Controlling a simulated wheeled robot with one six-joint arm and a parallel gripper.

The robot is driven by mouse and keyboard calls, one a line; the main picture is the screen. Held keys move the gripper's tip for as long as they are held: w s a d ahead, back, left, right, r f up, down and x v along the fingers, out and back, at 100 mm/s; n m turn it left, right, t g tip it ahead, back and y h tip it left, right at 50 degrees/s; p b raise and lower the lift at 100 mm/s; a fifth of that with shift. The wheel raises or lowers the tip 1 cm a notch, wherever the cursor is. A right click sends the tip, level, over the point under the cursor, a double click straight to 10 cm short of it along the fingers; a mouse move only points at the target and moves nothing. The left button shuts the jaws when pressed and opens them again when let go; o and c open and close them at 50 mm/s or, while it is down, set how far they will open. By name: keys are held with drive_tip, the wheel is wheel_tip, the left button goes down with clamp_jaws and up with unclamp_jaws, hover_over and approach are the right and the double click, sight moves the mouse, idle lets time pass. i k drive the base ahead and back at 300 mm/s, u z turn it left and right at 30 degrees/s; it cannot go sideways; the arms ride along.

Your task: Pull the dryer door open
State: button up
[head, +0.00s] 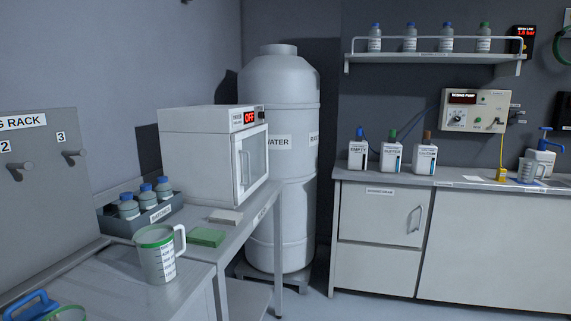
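The dryer (200,155) is a white box on the grey bench at the centre left, with a red display reading OFF at its top front. Its door (252,166) faces right and looks shut. A light vertical handle (245,168) is on the door, towards its left side. The inside of the dryer is hidden. My gripper is not in view.
A large water tank (281,190) stands close behind the door side. Open floor (330,307) shows at lower right.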

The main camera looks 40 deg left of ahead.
sight(240, 194)
drive_tip(key=u, duration=0.9)
drive_tip(key=i, duration=1.65)
drive_tip(key=u, duration=0.2)
